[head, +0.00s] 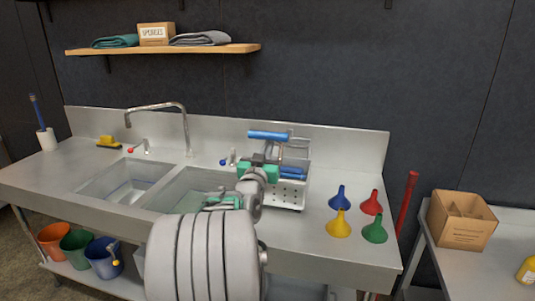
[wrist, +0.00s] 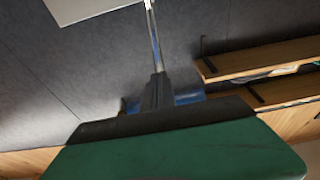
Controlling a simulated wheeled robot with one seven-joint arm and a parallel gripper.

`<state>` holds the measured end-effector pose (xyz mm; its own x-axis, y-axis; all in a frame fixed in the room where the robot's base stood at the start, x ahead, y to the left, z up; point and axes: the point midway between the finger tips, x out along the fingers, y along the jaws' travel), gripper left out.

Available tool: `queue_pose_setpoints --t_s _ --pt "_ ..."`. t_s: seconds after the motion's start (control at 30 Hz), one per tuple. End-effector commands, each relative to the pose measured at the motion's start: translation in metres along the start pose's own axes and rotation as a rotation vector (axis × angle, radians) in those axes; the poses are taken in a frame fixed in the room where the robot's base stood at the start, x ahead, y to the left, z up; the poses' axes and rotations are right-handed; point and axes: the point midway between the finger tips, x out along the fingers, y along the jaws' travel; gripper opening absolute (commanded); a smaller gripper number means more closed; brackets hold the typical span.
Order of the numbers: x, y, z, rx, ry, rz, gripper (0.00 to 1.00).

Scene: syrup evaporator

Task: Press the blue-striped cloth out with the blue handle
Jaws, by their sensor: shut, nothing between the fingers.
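The blue handle (head: 268,135) is a horizontal bar at the top of a metal press (head: 288,200) with a white perforated lower part, standing right of the sink. Something blue (head: 293,170) lies inside the press behind my gripper. It may be the blue-striped cloth, but I cannot make out its stripes. My gripper (head: 258,158), with a green body and dark fingers, is shut and empty just below the handle in the picture. In the wrist view my dark fingers (wrist: 157,92) overlap a blue piece (wrist: 188,97), likely the handle. I cannot tell whether they touch it.
Several coloured funnels (head: 340,222) stand right of the press. A tap (head: 185,125) rises behind two basins (head: 125,182). A yellow sponge (head: 108,141) lies at left. A shelf (head: 165,49) hangs above. A cardboard box (head: 462,220) stands on the right-hand table.

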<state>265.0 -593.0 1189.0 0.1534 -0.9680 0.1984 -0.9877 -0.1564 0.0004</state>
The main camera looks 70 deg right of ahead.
Motion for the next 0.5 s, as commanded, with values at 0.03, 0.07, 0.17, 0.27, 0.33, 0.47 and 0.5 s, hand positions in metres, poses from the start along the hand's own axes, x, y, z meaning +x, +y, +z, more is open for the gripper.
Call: queue_pose_setpoints --t_s 0.03,0.07,0.17,0.27,0.33,0.47,0.5 --pt "0.000 0.000 -0.001 0.000 0.003 0.000 0.00" --pt "0.000 0.000 -0.001 0.001 0.003 0.000 0.00" --pt "0.000 0.000 -0.001 0.001 0.003 0.000 0.00" --pt "0.004 0.000 -0.008 0.001 0.004 0.001 0.00" --pt "0.011 0.001 -0.018 0.002 0.005 0.002 0.00" --pt "0.024 0.001 -0.035 0.002 0.005 0.002 0.00" --pt "0.028 0.000 -0.040 0.003 0.005 0.001 0.00"
